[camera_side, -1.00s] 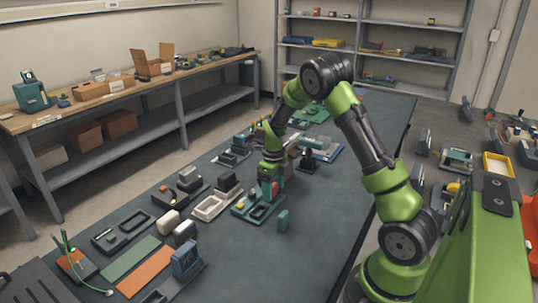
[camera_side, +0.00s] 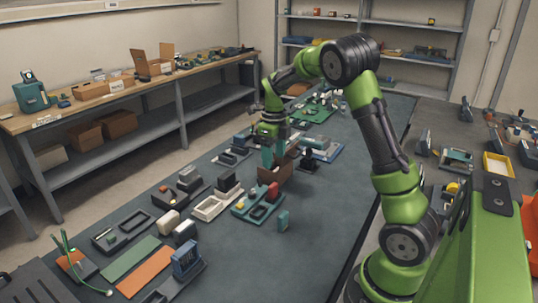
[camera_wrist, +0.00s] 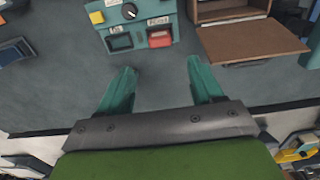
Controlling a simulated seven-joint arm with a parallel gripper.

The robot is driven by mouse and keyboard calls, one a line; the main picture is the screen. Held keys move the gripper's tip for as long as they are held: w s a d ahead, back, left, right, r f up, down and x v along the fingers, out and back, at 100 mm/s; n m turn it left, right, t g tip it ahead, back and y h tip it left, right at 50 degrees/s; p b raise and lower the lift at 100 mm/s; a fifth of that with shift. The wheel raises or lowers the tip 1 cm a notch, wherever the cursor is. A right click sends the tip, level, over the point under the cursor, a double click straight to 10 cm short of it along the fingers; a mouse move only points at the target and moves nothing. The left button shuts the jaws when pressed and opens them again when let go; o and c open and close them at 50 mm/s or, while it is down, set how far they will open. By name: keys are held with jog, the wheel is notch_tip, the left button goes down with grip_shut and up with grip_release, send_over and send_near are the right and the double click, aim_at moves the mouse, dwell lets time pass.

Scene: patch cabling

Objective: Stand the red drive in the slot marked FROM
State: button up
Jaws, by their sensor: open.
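The red drive (camera_side: 272,192) stands upright in the teal dock (camera_side: 246,208) on the table in the side view. In the wrist view the red drive (camera_wrist: 159,39) sits in the right-hand slot of the teal dock (camera_wrist: 139,38), below a small label that seems to read FROM. The left slot (camera_wrist: 119,41) looks dark and empty, with its own label above. My gripper (camera_wrist: 160,68) is open and empty, with its teal fingers apart and clear of the drive. In the side view my gripper (camera_side: 272,160) is above and behind the dock.
A brown open box (camera_wrist: 250,40) stands just right of the dock. Trays and dark blocks lie to the left. The table's right side is largely clear.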

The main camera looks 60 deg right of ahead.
jog(key=s+a+r+n+t+y, duration=0.1)
jog(key=s+a+r+n+t, duration=0.15)
jog(key=a+r+n, duration=0.45)
jog(key=s+a+r+n+t, duration=0.2)
jog(key=s+a+r+n, duration=0.2)
jog(key=a+n, duration=0.5)
jog(key=s+a+n+t, duration=0.1)
jog(key=s+a+n, duration=0.2)
jog(key=n, duration=0.5)
jog(key=s+a+n+t+y, duration=0.1)
jog(key=s+a+n, duration=0.3)
jog(key=s+n, duration=0.2)
jog(key=shift+s+a+r+n+t, duration=0.15)
jog(key=shift+s+r+n+t, duration=0.15)
jog(key=shift+n, duration=0.7)
